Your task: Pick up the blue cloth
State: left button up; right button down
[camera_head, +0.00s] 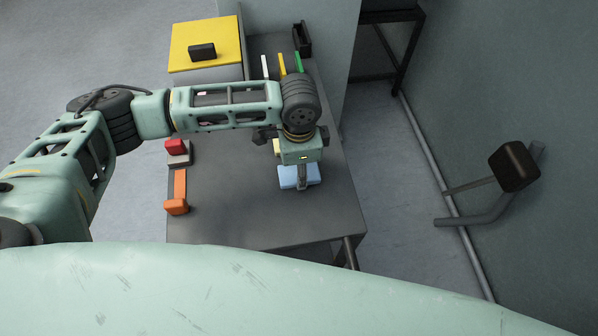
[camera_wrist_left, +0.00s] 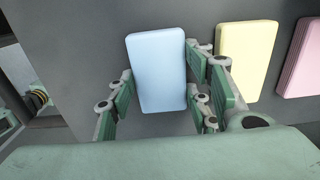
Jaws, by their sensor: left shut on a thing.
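The light blue cloth (camera_head: 287,178) is a flat, rounded block shape near the right edge of the dark grey table (camera_head: 235,220) in the head view. My left gripper (camera_head: 301,183) reaches down over it from above. In the left wrist view the blue cloth (camera_wrist_left: 158,70) stands between the two fingers of my left gripper (camera_wrist_left: 160,95), which are shut on its sides. Whether it touches the table cannot be told. My right gripper is not in view.
A yellow cloth (camera_wrist_left: 246,58) and a pink cloth (camera_wrist_left: 301,60) lie beside the blue one. An orange tool (camera_head: 177,205) and a red-topped block (camera_head: 176,148) lie at the table's left edge. A yellow-topped box (camera_head: 222,38) and several coloured strips are at the back.

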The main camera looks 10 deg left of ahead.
pick_arm(q)
jog(key=shift+r, duration=0.1)
jog(key=shift+c, duration=0.3)
notch_tip(320, 180, up, 4)
jog(key=shift+r+b, duration=0.1)
jog(key=shift+b, duration=0.2)
jog(key=s+d+r, duration=0.2)
jog(key=s+r, duration=0.5)
jog(key=s, duration=0.5)
jog(key=w+a+r+n, duration=0.2)
jog(key=a+n, duration=0.4)
jog(key=w+a+r+n, duration=0.2)
jog(key=a+r+n, duration=0.1)
jog(key=a+n, duration=0.3)
jog(key=shift+w+n, duration=0.35)
jog(key=shift+n, duration=0.35)
jog(key=shift+f, duration=0.15)
